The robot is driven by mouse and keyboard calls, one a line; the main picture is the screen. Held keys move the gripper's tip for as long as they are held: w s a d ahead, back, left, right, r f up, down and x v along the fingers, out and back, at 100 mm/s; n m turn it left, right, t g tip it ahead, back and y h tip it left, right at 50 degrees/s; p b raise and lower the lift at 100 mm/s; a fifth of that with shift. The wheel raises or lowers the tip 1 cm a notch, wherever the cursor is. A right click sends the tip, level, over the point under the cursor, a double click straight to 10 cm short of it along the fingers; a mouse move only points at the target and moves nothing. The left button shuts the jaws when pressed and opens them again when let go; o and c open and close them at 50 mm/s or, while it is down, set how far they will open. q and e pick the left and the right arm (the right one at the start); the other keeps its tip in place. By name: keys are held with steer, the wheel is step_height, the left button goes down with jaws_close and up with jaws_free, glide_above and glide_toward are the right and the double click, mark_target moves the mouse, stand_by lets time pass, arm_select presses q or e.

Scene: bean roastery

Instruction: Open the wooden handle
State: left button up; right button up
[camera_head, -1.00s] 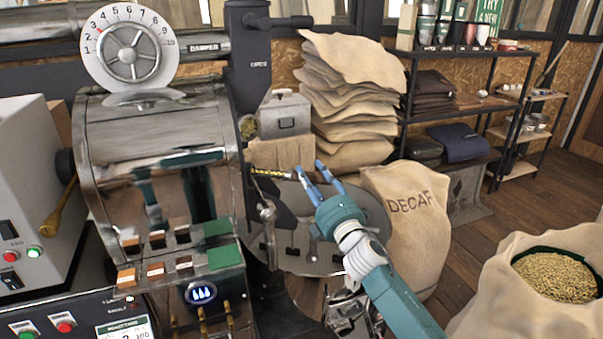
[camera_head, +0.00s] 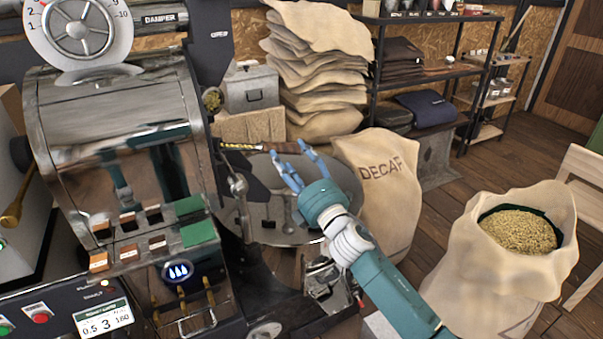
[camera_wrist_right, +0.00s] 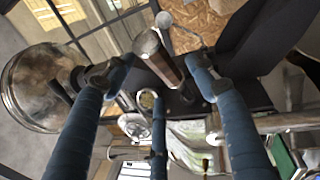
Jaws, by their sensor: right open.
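The wooden handle (camera_head: 277,147) is a brown grip at the end of a lever that reaches right from the roaster's front, above the round cooling tray (camera_head: 335,188). My right gripper (camera_head: 290,160) is open, with its blue fingers raised at the handle's outer part in the head view. In the right wrist view the faceted wooden handle (camera_wrist_right: 154,55) points toward the camera, between the spread fingers of the right gripper (camera_wrist_right: 160,72). Gaps show on both sides of it. I cannot tell whether a finger touches it. My left gripper is not in view.
The steel roaster (camera_head: 110,130) with its dial (camera_head: 80,28) fills the left. A DECAF sack (camera_head: 385,200) stands right of the tray, and an open sack of beans (camera_head: 500,265) stands farther right. Stacked sacks (camera_head: 318,80) and a shelf (camera_head: 440,75) are behind.

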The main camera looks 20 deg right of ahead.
steer(key=v, duration=0.7)
